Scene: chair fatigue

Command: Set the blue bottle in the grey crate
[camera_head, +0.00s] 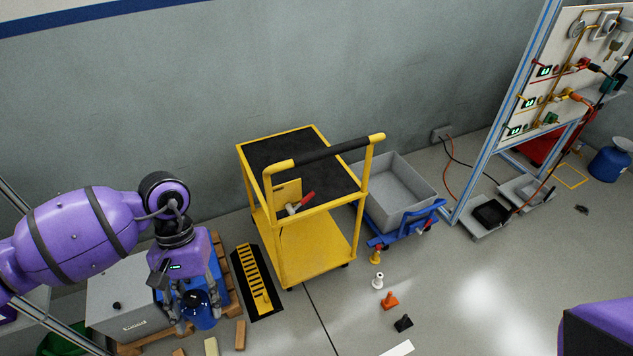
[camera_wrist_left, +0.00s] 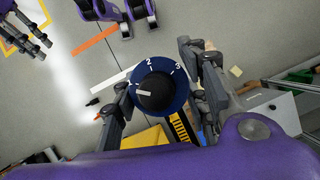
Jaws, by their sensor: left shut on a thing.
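The blue bottle (camera_head: 203,322) is upright with a dark round cap, held between the fingers of my left gripper (camera_head: 190,318) at the lower left. In the left wrist view the bottle (camera_wrist_left: 178,103) is seen from above, with white numbers around its dark top, and both left fingers close on its sides. The grey crate (camera_head: 417,207) looks empty and sits on a blue dolly (camera_head: 440,207) right of the yellow cart, well away from the bottle. My right gripper (camera_wrist_left: 38,38) shows at the left wrist view's upper left, its fingers apart and empty.
A yellow cart (camera_head: 315,250) with black top stands between my left gripper and the crate. A slotted black-and-yellow ramp (camera_head: 256,283), a grey box (camera_head: 125,290) and a wooden pallet (camera_head: 228,283) are near the gripper. Small coloured pieces (camera_head: 389,301) lie on the floor.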

